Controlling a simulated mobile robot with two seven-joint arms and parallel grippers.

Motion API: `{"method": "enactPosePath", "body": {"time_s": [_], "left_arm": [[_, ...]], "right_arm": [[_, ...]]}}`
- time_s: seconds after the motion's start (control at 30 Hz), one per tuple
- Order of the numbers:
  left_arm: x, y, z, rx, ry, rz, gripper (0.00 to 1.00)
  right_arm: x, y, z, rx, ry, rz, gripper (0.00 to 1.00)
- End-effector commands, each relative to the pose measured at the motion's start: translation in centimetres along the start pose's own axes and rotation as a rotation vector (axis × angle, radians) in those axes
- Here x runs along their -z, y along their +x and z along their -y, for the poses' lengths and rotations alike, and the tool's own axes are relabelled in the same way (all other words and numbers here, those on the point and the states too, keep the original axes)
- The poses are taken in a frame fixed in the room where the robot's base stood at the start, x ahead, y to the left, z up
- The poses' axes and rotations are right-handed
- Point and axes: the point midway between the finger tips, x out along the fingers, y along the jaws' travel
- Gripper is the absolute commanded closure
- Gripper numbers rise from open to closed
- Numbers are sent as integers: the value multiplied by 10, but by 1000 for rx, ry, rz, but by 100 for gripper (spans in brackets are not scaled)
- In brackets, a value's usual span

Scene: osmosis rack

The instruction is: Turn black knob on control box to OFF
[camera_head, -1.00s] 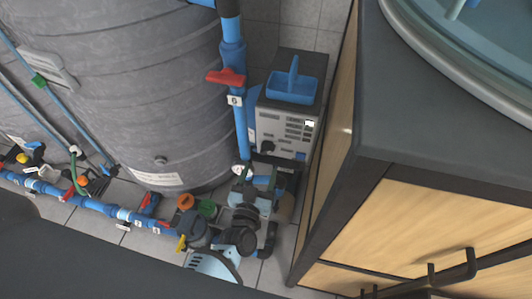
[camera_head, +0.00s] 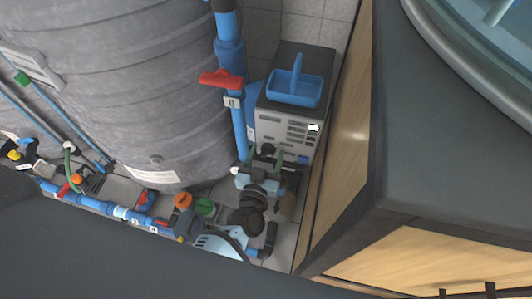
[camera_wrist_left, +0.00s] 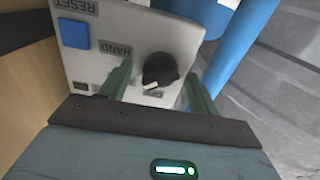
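The control box (camera_head: 284,128) stands on the floor between the grey tank and the cabinet. Its black knob (camera_head: 267,149) is low on the front face. In the left wrist view the knob (camera_wrist_left: 160,69) sits on the pale panel (camera_wrist_left: 125,25), near an upside-down HAND label; its white mark points down and slightly left. My left gripper (camera_head: 265,158) is at the box's lower front. Its two green fingers (camera_wrist_left: 159,80) are spread on either side of the knob, with gaps visible. An OFF label is not readable. My right gripper is not in view.
A blue tray (camera_head: 294,89) sits on the box. A blue pipe with a red valve handle (camera_head: 222,78) rises close left of it, before the tank (camera_head: 130,90). The wooden cabinet (camera_head: 345,150) is close on the right. Blue floor pipes (camera_head: 95,205) run at lower left.

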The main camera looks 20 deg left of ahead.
Motion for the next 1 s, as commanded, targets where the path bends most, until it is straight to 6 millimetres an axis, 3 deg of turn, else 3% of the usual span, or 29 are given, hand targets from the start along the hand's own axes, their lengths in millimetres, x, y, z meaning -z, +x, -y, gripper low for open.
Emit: {"method": "enactPosePath", "body": {"time_s": [0.03,0.33,0.67,1.0], "left_arm": [[0,0,0,0,0,0,45],[0,0,0,0,0,0,83],[0,0,0,0,-51,1,83],[-1,0,0,1,-292,0,83]], "right_arm": [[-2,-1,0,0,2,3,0],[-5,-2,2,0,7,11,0],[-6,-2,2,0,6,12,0],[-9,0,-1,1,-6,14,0]]}}
